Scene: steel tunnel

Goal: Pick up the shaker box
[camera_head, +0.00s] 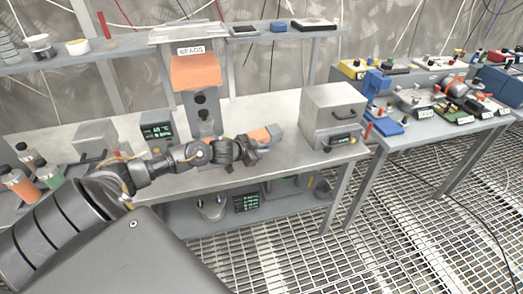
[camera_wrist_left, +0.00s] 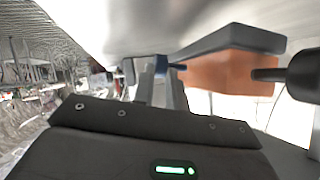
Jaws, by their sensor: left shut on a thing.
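The shaker box, an orange block with a grey top or end, shows in the head view (camera_head: 259,135) just behind the fingers of my left gripper (camera_head: 254,151), over the bench. In the left wrist view the box (camera_wrist_left: 222,74) fills the upper right, its grey top slanting and its orange side facing me. A dark rounded part lies against its right side. My left gripper is shut on the box. Part of the box is hidden behind the gripper in the head view. My right gripper is in neither view.
A grey oven-like box (camera_head: 334,112) stands right of my gripper on the bench (camera_head: 295,160). A tall dispenser labelled BEADS (camera_head: 192,68) stands behind. Bottles (camera_head: 20,181) stand at the left. A second bench (camera_head: 415,128) with tools is at the right, above grated floor.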

